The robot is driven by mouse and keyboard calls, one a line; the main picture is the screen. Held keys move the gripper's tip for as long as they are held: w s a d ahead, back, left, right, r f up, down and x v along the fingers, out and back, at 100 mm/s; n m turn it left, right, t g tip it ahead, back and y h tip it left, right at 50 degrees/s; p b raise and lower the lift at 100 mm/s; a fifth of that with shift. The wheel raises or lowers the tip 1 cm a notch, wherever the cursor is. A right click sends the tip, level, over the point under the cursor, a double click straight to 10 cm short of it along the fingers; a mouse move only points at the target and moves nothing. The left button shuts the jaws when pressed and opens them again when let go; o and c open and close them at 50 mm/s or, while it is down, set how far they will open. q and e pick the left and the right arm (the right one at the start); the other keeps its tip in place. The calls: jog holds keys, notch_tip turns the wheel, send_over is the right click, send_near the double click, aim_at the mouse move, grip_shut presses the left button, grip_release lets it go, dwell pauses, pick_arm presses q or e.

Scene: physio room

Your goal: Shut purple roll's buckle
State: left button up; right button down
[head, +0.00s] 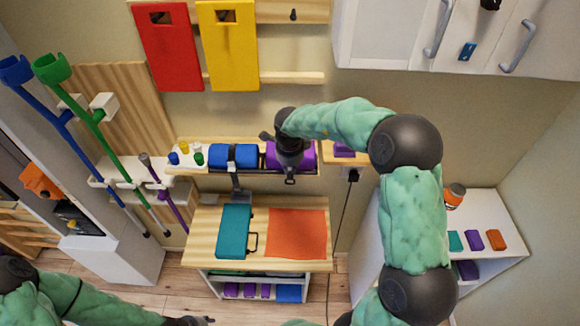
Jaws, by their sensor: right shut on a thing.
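The purple roll (307,158) lies on the wooden wall shelf, to the right of the blue roll (218,155). My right gripper (289,172) reaches over it from above and is shut at its front, on what appears to be the purple roll's buckle. The gripper hides the buckle and the middle of the roll, so I cannot see how the buckle's parts sit. The blue roll has a dark strap with a grey piece hanging down at its front. My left gripper (192,321) is at the bottom edge, away from the rolls, mostly cut off.
A wooden table (200,235) below holds a teal case (234,232) and an orange mat (297,234). Small coloured pieces (185,152) stand at the shelf's left end. Crutches lean at left. A white cabinet (400,40) hangs at upper right.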

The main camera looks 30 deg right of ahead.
jog(key=shift+s+a+f+t+b, duration=0.1)
jog(key=shift+f+t+b, duration=0.2)
jog(key=shift+t+b, duration=0.15)
jog(key=f+t+h+b, duration=0.1)
jog(key=t+b, duration=0.1)
jog(key=b, duration=0.3)
jog(key=f+t+h+b, duration=0.1)
jog(key=t+b, duration=0.1)
jog(key=b, duration=0.3)
jog(key=f+t+h+b, duration=0.1)
jog(key=t+h+b, duration=0.1)
jog(key=b, duration=0.4)
jog(key=shift+s+a, duration=0.2)
jog(key=shift+s, duration=0.05)
jog(key=shift+w+d+f+t+h+b, duration=0.25)
jog(key=shift+t+h+b, duration=0.7)
jog(key=shift+b, duration=3.05)
jog(key=shift+w+f+t+h+b, duration=0.1)
jog(key=shift+f+t+h+b, duration=0.75)
jog(key=shift+b, duration=3.15)
jog(key=shift+w+d+t+h+b, duration=0.3)
jog(key=shift+t+b, duration=1.15)
jog(key=shift+b, duration=2.55)
jog(key=shift+s+a, duration=0.15)
jog(key=shift+a, duration=0.05)
jog(key=c, duration=1.3)
grip_release()
